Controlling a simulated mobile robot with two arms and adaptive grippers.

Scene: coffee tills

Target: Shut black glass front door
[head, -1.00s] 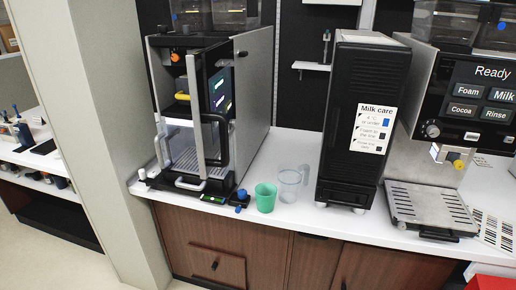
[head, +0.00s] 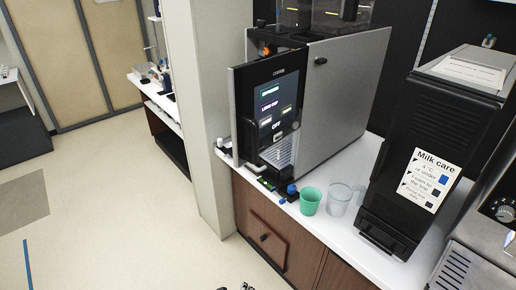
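The black glass front door (head: 275,105) is on the grey coffee machine (head: 345,90) in the middle of the head view. Its lit screen faces me. The door's left edge stands out from the machine body, and an orange part (head: 268,49) shows in the gap behind its top edge, so it looks partly open. Its right edge meets the machine's grey side wall. The door hides most of the inside.
A green cup (head: 310,201) and a clear jug (head: 339,199) stand on the white counter right of the machine. A black milk cooler (head: 420,150) stands farther right. A pale pillar (head: 203,110) is close on the left. Floor (head: 110,200) is clear at left.

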